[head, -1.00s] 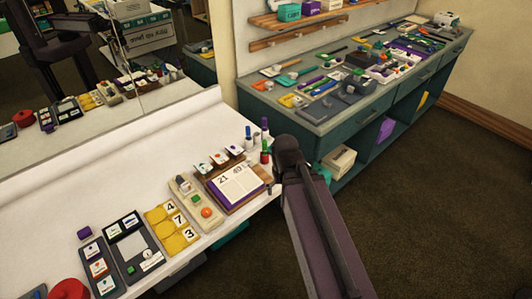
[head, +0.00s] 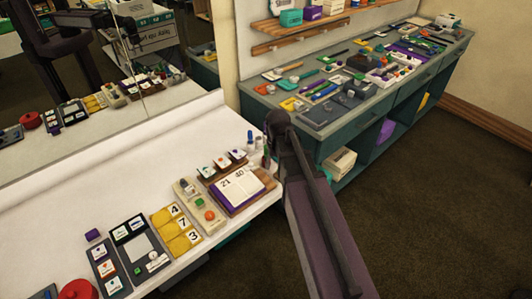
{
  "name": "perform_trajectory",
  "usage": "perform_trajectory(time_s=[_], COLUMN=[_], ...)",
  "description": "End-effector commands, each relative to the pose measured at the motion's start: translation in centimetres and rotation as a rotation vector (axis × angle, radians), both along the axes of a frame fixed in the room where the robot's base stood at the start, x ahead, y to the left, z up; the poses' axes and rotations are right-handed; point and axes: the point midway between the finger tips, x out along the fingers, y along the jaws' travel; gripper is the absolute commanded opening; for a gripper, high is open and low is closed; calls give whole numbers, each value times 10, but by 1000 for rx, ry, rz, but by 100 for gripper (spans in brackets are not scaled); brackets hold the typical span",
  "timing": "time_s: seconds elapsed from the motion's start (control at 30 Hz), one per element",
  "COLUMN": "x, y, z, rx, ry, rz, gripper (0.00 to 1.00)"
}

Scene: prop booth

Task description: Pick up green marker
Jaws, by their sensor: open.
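Upright markers stand at the far right end of the white table, beside the dark arm link. A blue-and-white one (head: 249,140) shows clearly. A slim green and reddish shape (head: 265,161) shows at the link's left edge, mostly covered; I cannot tell for sure whether it is the green marker. My arm crosses the view from the bottom right up to the table's right end. My gripper itself cannot be made out; the arm link may hide it.
A wooden stand with a calendar book (head: 236,189), yellow number cards (head: 178,232), dark trays and a red round pot (head: 78,290) line the white table (head: 60,215). A cluttered green counter (head: 330,137) stands behind right. A mirror (head: 60,140) backs the table. Carpet on the right is clear.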

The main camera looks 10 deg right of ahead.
Motion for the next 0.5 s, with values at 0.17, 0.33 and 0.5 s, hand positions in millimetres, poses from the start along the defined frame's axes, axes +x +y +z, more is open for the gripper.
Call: perform_trajectory(time_s=[0.17, 0.33, 0.5], x=[84, 134, 157], y=[1, 3, 3], z=[37, 56, 63], rx=[0, 0, 0], ry=[0, 0, 0], rz=[58, 101, 125], gripper=[70, 70, 70])
